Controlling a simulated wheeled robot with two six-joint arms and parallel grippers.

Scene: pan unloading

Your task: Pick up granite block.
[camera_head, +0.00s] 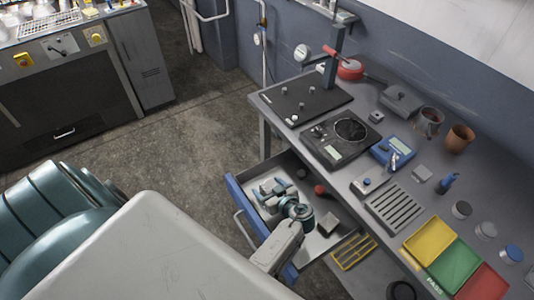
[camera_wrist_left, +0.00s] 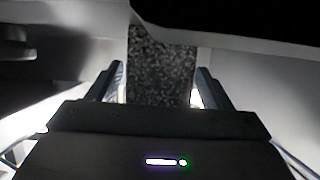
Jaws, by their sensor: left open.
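The granite block (camera_wrist_left: 160,72) is dark, speckled and upright in the left wrist view. My left gripper (camera_wrist_left: 160,88) is open, with one finger on each side of the block and a visible gap on both sides. In the head view my left gripper (camera_head: 264,190) is low inside the open drawer (camera_head: 240,208), near its left end. I cannot make out the granite block there for certain; the gripper seems to cover it. My right gripper is not in view.
A small grey-brown cube (camera_head: 328,223) and a red-topped item (camera_head: 320,190) lie in the drawer. The drawer walls stand close around my gripper. The workbench (camera_head: 385,215) above holds a scale (camera_head: 340,137), a slotted tray (camera_head: 396,207) and coloured trays (camera_head: 430,241).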

